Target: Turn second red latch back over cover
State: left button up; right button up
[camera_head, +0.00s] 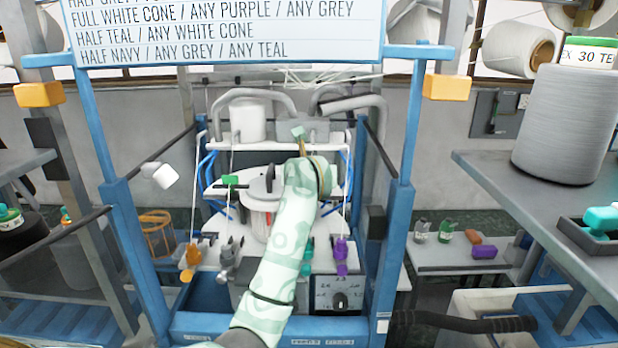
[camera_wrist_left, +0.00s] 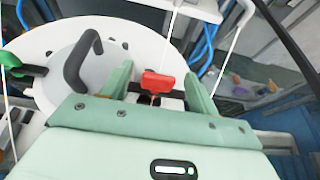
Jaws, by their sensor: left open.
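A red latch (camera_wrist_left: 158,83) shows in the left wrist view, near the right edge of the pale round cover (camera_wrist_left: 45,42). My left gripper (camera_wrist_left: 160,92) is open, with one green finger on each side of the latch. I cannot tell whether either finger touches it. The cover has a black handle (camera_wrist_left: 82,58). A green part (camera_wrist_left: 22,69) sits at the cover's left edge. In the head view my left arm comes up from the bottom and hides the red latch and the gripper's fingertips. The cover's left part (camera_head: 252,186) shows there. My right gripper is in neither view.
Blue posts (camera_head: 400,190) frame the machine on both sides. Thin white rods (camera_wrist_left: 172,22) rise close to my left gripper. A purple fitting (camera_head: 341,250) and an orange one (camera_head: 189,258) stand at the machine's front. A large grey cone (camera_head: 565,125) stands on the right table.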

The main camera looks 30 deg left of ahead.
pick_arm(q)
jog(key=v, duration=1.4)
jog(key=shift+s, duration=0.2)
jog(key=shift+f, duration=0.2)
